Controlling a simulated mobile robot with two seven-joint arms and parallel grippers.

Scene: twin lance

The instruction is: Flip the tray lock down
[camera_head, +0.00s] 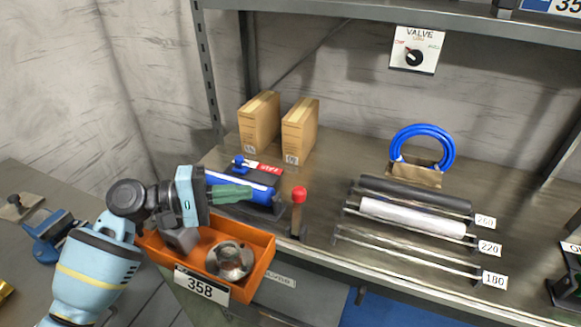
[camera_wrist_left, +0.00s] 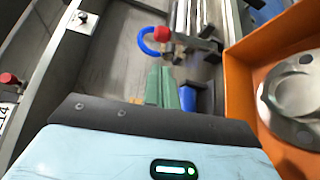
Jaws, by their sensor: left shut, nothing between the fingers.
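An upright lever with a red knob (camera_head: 299,195) stands at the shelf's front edge, just right of a blue cylinder (camera_head: 243,181); I take it for the tray lock. The red knob (camera_wrist_left: 162,33) also shows in the left wrist view, beyond the fingertips. My left gripper (camera_head: 248,195) has green fingers, shut and empty, pointing right toward the lever with a gap between. It hangs over the tray's back edge, partly hiding the cylinder. My right gripper is not seen.
Two cardboard boxes (camera_head: 281,128) stand at the back. Right of the lever, a rack holds black and white rollers (camera_head: 412,215), with a blue ring (camera_head: 423,147) behind. A valve panel (camera_head: 414,50) hangs above. A blue clamp-like object (camera_head: 52,237) lies on the left bench.

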